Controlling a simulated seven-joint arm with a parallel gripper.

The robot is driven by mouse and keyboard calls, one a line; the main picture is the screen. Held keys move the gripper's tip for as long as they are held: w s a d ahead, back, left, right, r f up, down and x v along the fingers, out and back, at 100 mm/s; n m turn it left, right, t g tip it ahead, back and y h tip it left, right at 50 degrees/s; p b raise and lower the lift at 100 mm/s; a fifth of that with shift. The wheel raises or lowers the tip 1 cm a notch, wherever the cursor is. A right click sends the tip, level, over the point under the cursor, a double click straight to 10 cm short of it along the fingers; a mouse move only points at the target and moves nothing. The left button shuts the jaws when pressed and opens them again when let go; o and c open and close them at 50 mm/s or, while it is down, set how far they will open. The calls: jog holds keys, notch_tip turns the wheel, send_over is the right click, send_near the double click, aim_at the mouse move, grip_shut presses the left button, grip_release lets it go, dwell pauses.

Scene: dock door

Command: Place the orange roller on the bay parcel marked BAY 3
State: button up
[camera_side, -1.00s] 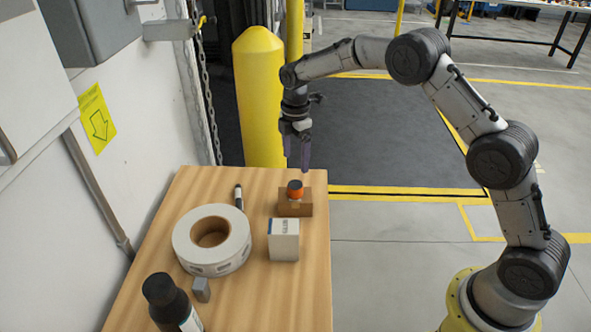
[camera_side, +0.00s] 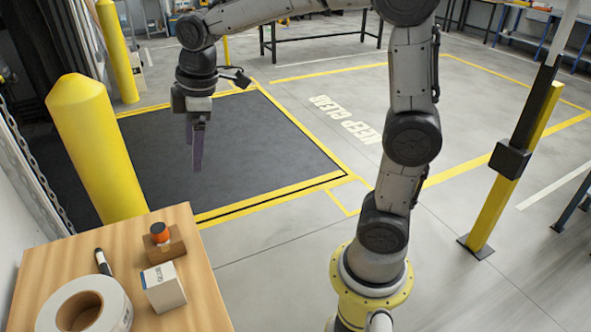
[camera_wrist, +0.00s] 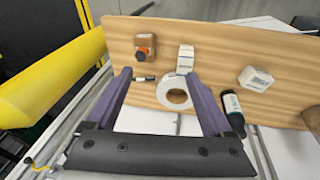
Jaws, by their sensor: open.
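The orange roller (camera_side: 160,232), with a dark top, stands upright on a brown block (camera_side: 172,246) at the back of the wooden table. In the wrist view, the roller (camera_wrist: 144,40) and brown block are at upper left. A white box (camera_side: 163,287) with a dark printed label stands just in front of the block; it also shows in the wrist view (camera_wrist: 186,58). I cannot read BAY 3 on any box. My gripper (camera_side: 197,166) is open and empty, pointing down, beyond the table's back edge in the side view. Its purple fingers also show in the wrist view.
A white tape roll (camera_side: 88,311) and a marker (camera_side: 103,262) lie left of the white box. The wrist view shows a dark bottle (camera_wrist: 232,108) and another white box (camera_wrist: 257,78). A yellow bollard (camera_side: 95,150) stands behind the table. The dark floor mat is clear.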

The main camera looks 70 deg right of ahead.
jog(key=s+f+m+t, duration=0.1)
jog(key=s+m, duration=0.7)
jog(key=s, duration=1.2)
jog(key=shift+s+f+t, duration=0.25)
jog(key=shift+f+t, duration=0.1)
jog(key=shift+t, duration=0.55)
